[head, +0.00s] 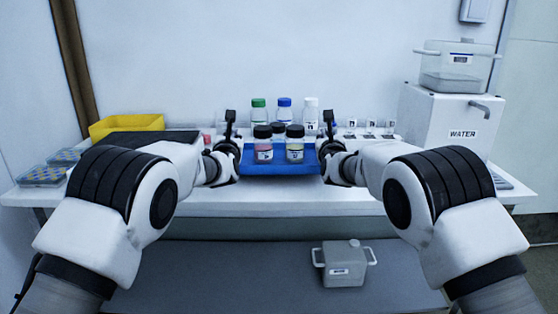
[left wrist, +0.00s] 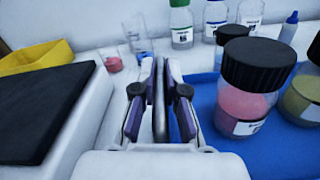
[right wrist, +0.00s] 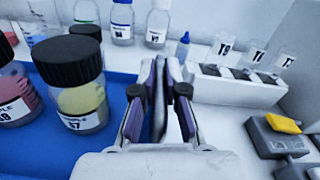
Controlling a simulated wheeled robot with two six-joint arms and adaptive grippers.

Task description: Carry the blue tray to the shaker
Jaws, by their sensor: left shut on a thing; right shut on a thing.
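The blue tray (head: 280,167) is in the middle of the head view, over the front part of the white bench. It carries several black-capped bottles, among them one with pink contents (left wrist: 243,95) and one with yellow contents (right wrist: 78,95). My left gripper (head: 228,147) is shut on the tray's left side, and the left wrist view shows its fingers (left wrist: 161,95) closed together. My right gripper (head: 331,148) is shut on the tray's right side; its fingers (right wrist: 160,95) are closed in the right wrist view. The shaker may be the dark-topped unit (head: 135,139) at left, but I cannot tell for sure.
Green-, blue- and white-capped bottles (head: 284,110) stand behind the tray. A yellow bin (head: 126,125) is at back left, patterned racks (head: 44,176) at far left. A WATER box (head: 440,132) stands at right. A lidded grey container (head: 343,264) sits on the lower shelf.

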